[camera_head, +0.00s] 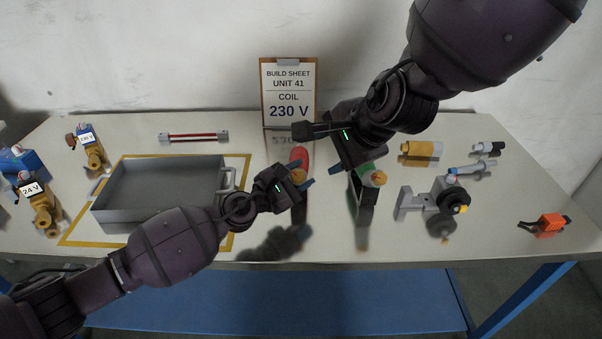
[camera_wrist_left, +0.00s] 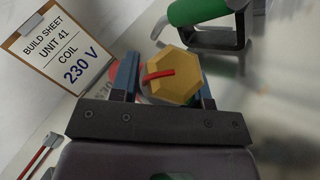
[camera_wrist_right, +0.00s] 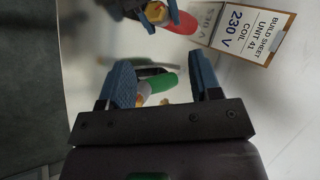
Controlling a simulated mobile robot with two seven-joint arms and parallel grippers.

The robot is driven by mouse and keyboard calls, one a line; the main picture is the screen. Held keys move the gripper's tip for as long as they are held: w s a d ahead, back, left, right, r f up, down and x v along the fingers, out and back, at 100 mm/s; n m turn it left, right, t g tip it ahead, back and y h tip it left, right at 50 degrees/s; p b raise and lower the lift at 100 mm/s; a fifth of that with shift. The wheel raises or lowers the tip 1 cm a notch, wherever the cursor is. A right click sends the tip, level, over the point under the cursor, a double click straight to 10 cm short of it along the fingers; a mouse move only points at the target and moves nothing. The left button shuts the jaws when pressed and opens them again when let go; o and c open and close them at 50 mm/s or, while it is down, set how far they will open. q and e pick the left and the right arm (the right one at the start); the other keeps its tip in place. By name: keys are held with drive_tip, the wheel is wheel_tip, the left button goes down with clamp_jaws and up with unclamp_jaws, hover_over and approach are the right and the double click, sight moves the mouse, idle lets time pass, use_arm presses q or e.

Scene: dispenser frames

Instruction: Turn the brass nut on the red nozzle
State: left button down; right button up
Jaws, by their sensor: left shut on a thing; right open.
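The red nozzle (camera_head: 299,155) stands near the middle of the table. Its brass nut (camera_head: 298,176) is at my left gripper (camera_head: 301,177). In the left wrist view the six-sided nut (camera_wrist_left: 184,82) lies between the two blue fingers, with a red mark on its face; the gripper is shut on it. My right gripper (camera_head: 358,164) is open above the green nozzle (camera_head: 364,170), with its fingers apart. In the right wrist view the green nozzle (camera_wrist_right: 164,83) shows between the open fingers without visible contact. The red nozzle (camera_wrist_right: 180,24) also shows there, beside my left gripper.
A grey tray (camera_head: 150,165) lies left inside a yellow outline. Solenoid valves stand left of it. A build sheet (camera_head: 289,92) reading "COIL 230 V" stands at the back. A bracketed fitting (camera_head: 416,201), a yellow cylinder (camera_head: 421,149) and an orange part (camera_head: 549,224) are at right.

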sight(300, 177)
drive_tip(key=w+a+f+n, duration=0.1)
drive_tip(key=f, duration=0.2)
drive_tip(key=w+a+f, duration=0.2)
drive_tip(key=f, duration=0.1)
drive_tip(key=w+a+f+n, duration=0.1)
drive_tip(key=a+f, duration=0.1)
drive_tip(key=f, duration=0.2)
drive_tip(key=shift+w+a+f+n, duration=0.1)
drive_tip(key=shift+w+a+n, duration=0.1)
drive_tip(key=shift+w+n, duration=0.15)
drive_tip(key=shift+c, duration=0.5)
drive_tip(key=c, duration=0.8)
drive_tip(key=shift+c, duration=0.2)
